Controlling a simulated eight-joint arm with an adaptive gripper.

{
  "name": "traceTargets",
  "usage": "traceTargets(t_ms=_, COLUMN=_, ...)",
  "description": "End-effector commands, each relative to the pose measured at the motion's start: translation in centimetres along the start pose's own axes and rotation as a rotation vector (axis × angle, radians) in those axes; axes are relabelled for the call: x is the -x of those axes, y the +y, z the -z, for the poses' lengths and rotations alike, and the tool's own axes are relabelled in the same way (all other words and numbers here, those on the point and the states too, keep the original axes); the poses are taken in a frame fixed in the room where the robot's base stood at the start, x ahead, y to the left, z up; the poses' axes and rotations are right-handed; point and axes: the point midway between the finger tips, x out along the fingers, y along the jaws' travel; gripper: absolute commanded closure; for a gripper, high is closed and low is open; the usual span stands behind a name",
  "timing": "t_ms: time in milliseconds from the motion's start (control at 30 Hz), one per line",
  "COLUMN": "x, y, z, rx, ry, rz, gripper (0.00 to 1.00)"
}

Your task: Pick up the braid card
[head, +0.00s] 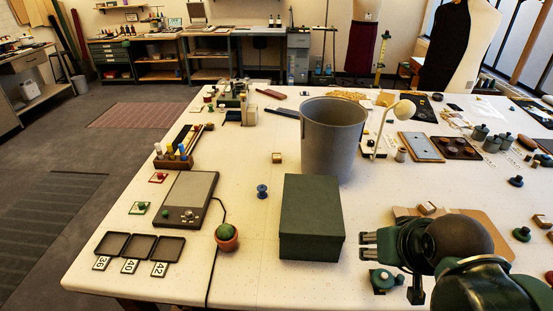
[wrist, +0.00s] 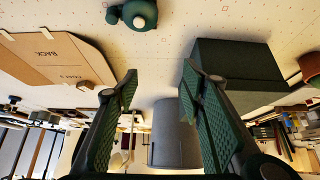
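My gripper (head: 367,246) is at the lower right in the head view, above the table and right of a dark green box (head: 312,215). In the wrist view my gripper (wrist: 160,82) has its two green pads wide apart with nothing between them. I cannot tell for sure which thing is the braid card. A small gold and pale piece (head: 277,157) lies left of the grey bin, and similar small tan pieces (head: 427,208) lie on a brown pattern board at the right; all are too small to identify.
The tall grey bin (head: 333,137) and a white lamp (head: 400,111) stand behind the box. A potted cactus (head: 226,237), a blue spool (head: 262,191) and a grey scale (head: 184,200) are at left. The brown pattern board (wrist: 48,57) also shows in the wrist view. Bare table surrounds the spool.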

Motion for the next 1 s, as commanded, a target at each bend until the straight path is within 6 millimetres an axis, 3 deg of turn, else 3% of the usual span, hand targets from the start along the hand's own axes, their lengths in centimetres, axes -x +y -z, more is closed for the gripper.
traceTargets(t_ms=267, x=0.0, y=0.0, z=0.0, rx=0.0, ry=0.0, rz=0.0, gripper=0.6)
traceTargets(t_ms=333, x=0.0, y=0.0, z=0.0, rx=0.0, ry=0.0, rz=0.0, gripper=0.51)
traceTargets(t_ms=733, x=0.2, y=0.0, z=0.2, rx=0.0, ry=0.0, rz=0.0, gripper=0.51)
traceTargets(t_ms=1000, x=2.7, y=0.0, z=1.9, rx=0.0, ry=0.0, rz=0.0, gripper=0.51)
